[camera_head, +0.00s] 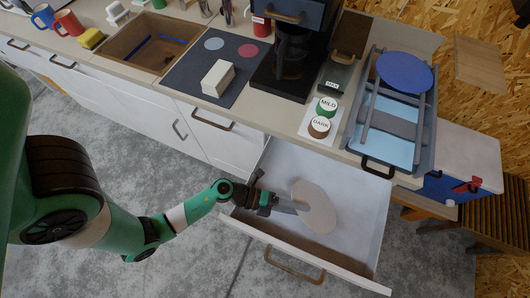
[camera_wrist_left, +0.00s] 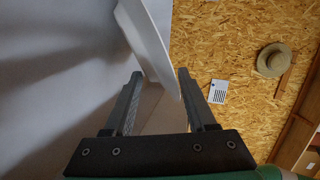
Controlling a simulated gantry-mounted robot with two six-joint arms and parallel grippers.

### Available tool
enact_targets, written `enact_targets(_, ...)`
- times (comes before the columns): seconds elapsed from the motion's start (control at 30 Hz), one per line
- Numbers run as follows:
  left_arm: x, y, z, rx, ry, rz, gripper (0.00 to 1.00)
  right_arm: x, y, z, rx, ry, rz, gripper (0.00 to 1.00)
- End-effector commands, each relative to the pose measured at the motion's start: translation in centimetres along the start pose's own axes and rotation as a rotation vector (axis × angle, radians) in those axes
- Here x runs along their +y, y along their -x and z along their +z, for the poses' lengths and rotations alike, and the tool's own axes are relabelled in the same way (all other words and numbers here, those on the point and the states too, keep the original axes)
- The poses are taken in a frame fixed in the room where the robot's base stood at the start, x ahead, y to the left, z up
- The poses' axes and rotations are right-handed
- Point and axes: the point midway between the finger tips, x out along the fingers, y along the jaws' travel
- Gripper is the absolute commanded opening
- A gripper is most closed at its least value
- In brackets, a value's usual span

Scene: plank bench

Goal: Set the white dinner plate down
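The white dinner plate (camera_head: 317,208) shows as a pale disc over the inside of the open drawer (camera_head: 358,205). In the left wrist view the plate (camera_wrist_left: 150,45) is seen nearly edge-on and slanted, its rim between the fingers. My left gripper (camera_head: 297,206) reaches over the drawer's left side from the left. In the wrist view its two fingers (camera_wrist_left: 160,85) stand on either side of the rim and seem to touch it, so it looks shut on the plate. I cannot tell whether the plate touches the drawer floor. My right gripper is not in view.
The drawer front (camera_head: 300,255) has a brown handle. Above the drawer, the counter holds a blue tray rack (camera_head: 428,130) with a blue plate (camera_head: 404,73), two labelled lids (camera_head: 320,127) and a black coffee machine (camera_head: 290,55). The drawer's right part is bare.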

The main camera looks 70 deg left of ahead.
Motion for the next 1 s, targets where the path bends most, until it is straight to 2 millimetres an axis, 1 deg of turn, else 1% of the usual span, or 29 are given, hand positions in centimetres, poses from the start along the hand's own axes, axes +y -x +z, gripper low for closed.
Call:
enact_targets(0.03,-0.7,0.5,0.0,-0.004,0.000,0.000,0.54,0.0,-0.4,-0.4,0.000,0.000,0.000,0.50)
enact_targets(0.3,-0.6,5.9,0.2,-0.011,0.004,-0.001,0.54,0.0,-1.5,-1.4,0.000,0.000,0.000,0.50)
enact_targets(0.5,-0.5,9.1,0.1,-0.010,0.003,-0.001,0.54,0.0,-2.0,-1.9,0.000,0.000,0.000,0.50)
enact_targets(0.6,-0.5,10.4,0.2,-0.009,0.001,-0.001,0.54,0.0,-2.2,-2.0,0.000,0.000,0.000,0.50)
enact_targets(0.8,-0.4,11.9,0.1,-0.004,0.000,-0.001,0.54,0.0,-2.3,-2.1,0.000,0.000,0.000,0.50)
enact_targets(1.0,-0.3,12.1,0.0,0.000,-0.001,0.000,0.54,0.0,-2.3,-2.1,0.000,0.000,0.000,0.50)
